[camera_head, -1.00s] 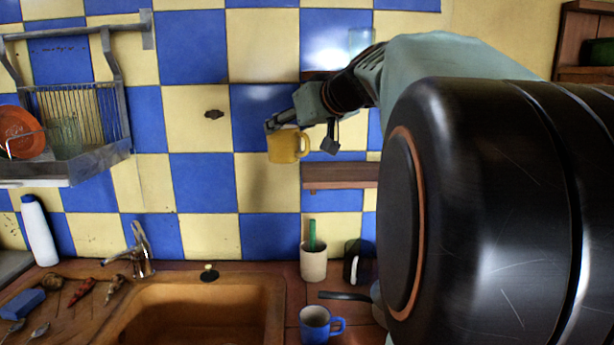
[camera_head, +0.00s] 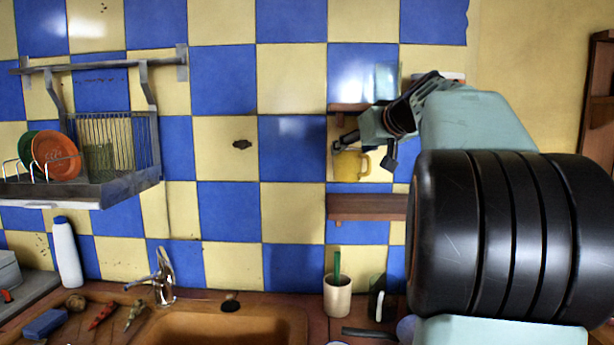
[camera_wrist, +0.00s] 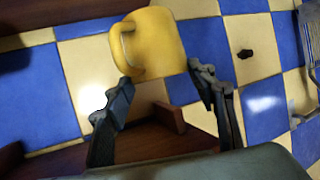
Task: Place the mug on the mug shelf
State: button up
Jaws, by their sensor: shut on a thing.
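My gripper (camera_head: 362,152) is shut on a yellow mug (camera_head: 350,165). The mug hangs below the fingers, its handle towards the right in the head view. In the wrist view the mug (camera_wrist: 158,42) shows beyond the fingertips of my gripper (camera_wrist: 160,82). A small wooden wall shelf (camera_head: 364,207) lies below the mug, with a visible gap between them. A second wooden shelf (camera_head: 346,108) is above, partly hidden by my arm. Which one is the mug shelf I cannot tell for certain.
A clear glass (camera_head: 388,80) stands by the upper shelf. A dish rack (camera_head: 110,188) with plates hangs at the left. Below are a cream cup (camera_head: 337,296), a dark mug (camera_head: 383,300), a tap (camera_head: 163,278) and a sink (camera_head: 240,325). The lower shelf's visible top looks bare.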

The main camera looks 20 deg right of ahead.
aim_at(361, 159)
jog(key=d+f, duration=0.1)
jog(key=w+d+f, duration=0.1)
jog(key=f, duration=0.1)
jog(key=shift+w+d+f, duration=0.1)
jog(key=shift+d+f, duration=0.15)
jog(key=f, duration=0.2)
jog(key=shift+w+d+f+b, duration=0.1)
jog(key=shift+d+f+b, duration=0.2)
jog(key=shift+f+b, duration=0.1)
jog(key=shift+f, duration=0.35)
jog(key=o, duration=1.7)
jog(key=shift+a+f, duration=0.1)
jog(key=b+v, duration=0.1)
jog(key=v, duration=1.1)
